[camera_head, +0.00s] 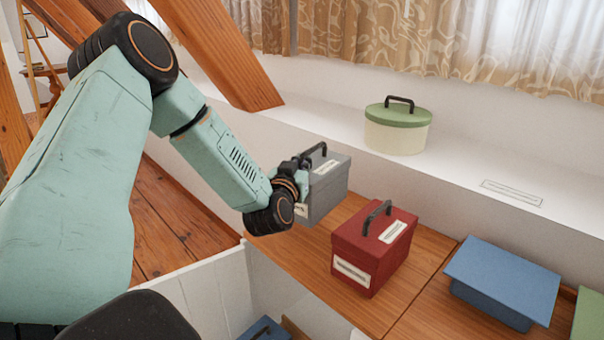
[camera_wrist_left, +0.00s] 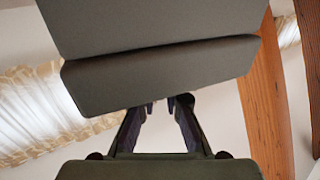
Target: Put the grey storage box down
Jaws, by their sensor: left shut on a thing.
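The grey storage box (camera_head: 331,188) has a dark handle on its lid and a pale label on its front. It is over the back left of the wooden top, partly hidden by my left gripper. My left gripper (camera_head: 303,166) is shut on the box's handle. In the left wrist view the grey box (camera_wrist_left: 150,80) fills the upper middle, close to the fingers of my left gripper (camera_wrist_left: 160,104). I cannot tell whether the box's base touches the wood. My right gripper is not in view.
A red box (camera_head: 365,250) with a dark handle stands to the right of the grey box. A blue box (camera_head: 503,280) is further right. A round cream box with a green lid (camera_head: 398,125) stands on the white ledge (camera_head: 460,185) behind. A slanted timber brace (camera_head: 222,50) rises at the back left.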

